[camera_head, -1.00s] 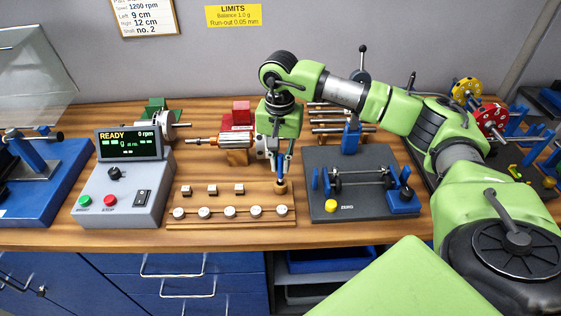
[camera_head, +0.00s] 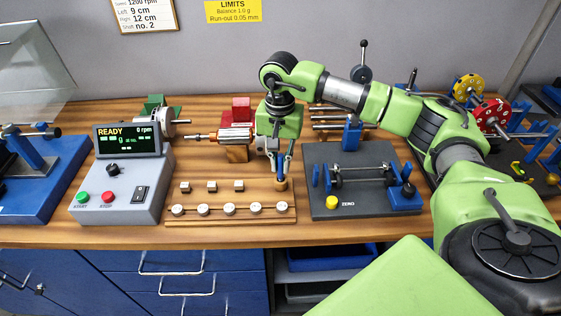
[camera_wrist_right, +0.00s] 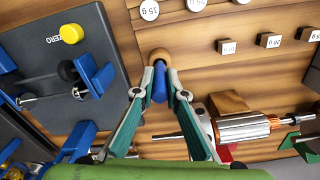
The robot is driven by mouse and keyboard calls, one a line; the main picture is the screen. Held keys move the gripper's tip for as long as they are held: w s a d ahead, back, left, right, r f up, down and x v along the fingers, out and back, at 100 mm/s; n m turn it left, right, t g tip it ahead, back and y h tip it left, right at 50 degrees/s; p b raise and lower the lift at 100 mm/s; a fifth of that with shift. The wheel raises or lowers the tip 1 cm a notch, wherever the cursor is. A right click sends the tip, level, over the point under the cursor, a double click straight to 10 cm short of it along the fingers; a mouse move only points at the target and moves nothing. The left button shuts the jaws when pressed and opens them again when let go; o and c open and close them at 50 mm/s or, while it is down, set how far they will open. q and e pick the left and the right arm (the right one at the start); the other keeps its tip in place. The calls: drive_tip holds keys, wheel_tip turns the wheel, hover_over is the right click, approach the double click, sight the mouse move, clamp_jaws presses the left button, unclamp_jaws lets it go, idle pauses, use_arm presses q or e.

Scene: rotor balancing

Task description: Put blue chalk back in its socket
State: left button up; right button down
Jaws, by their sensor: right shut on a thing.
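The blue chalk (camera_wrist_right: 159,86) is between the fingers of my right gripper (camera_wrist_right: 161,72) in the right wrist view. In the head view my right gripper (camera_head: 281,165) points down and is shut on the chalk. The chalk's lower end meets the round wooden socket (camera_head: 281,185) at the right end of the wooden weight board. The socket also shows just beyond the fingertips in the wrist view (camera_wrist_right: 160,55). How deep the chalk sits in it cannot be told. My left gripper is not in view.
The weight board (camera_head: 215,221) holds several round weights and small blocks. A dark balance stand (camera_head: 335,205) with a yellow knob is close on the right. The READY control box (camera_head: 120,195) stands left. A rotor (camera_head: 236,134) lies behind the gripper.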

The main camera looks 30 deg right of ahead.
drive_tip(key=shift+f+b, duration=0.85)
drive_tip(key=shift+f, duration=0.25)
drive_tip(key=c, duration=2)
unclamp_jaws()
drive_tip(key=shift+o, duration=0.2)
drive_tip(key=shift+r, duration=0.1)
wheel_tip(320, 180, up, 12)
drive_tip(key=shift+f, duration=0.1)
